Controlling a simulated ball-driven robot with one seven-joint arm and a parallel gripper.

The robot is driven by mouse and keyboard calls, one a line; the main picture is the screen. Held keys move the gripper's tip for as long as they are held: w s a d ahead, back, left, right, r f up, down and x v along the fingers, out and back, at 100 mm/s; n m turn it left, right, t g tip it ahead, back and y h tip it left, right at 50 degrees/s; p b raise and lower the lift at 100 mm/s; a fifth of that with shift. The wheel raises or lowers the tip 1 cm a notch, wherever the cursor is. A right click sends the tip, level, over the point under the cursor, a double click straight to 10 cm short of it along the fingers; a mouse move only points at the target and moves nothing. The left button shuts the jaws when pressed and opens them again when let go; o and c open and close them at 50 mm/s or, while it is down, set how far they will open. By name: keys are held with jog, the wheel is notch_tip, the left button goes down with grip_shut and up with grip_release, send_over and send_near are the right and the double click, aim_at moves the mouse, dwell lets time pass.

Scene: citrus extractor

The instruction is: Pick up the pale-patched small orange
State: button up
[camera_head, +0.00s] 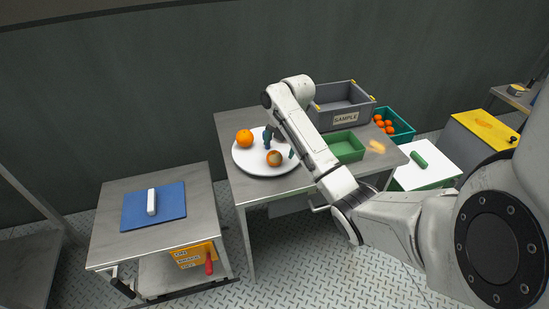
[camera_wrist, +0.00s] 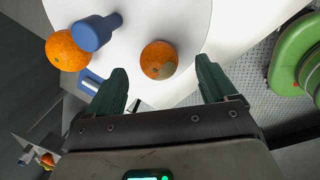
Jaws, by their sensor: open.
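The pale-patched small orange (camera_head: 274,158) sits on a white round plate (camera_head: 245,163) on the metal table. In the wrist view the same orange (camera_wrist: 159,60) shows a dull greenish-tan patch on its right side. My gripper (camera_head: 280,147) is above the plate, close to this orange. In the wrist view my gripper (camera_wrist: 161,68) is open, with one dark green finger to each side of the orange and nothing held. I cannot tell the height gap between fingertips and plate.
A plain orange (camera_head: 244,138) lies left on the plate; a blue knobbed object (camera_wrist: 95,31) overlaps it in the wrist view. A green tray (camera_head: 346,148), a grey SAMPLE bin (camera_head: 343,119) and a teal crate of oranges (camera_head: 404,131) stand to the right.

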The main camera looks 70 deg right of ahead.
aim_at(277, 152)
jog(key=shift+p+x, duration=0.3)
jog(key=shift+x, duration=2)
jog(key=shift+w+a, duration=0.15)
jog(key=c, duration=1.2)
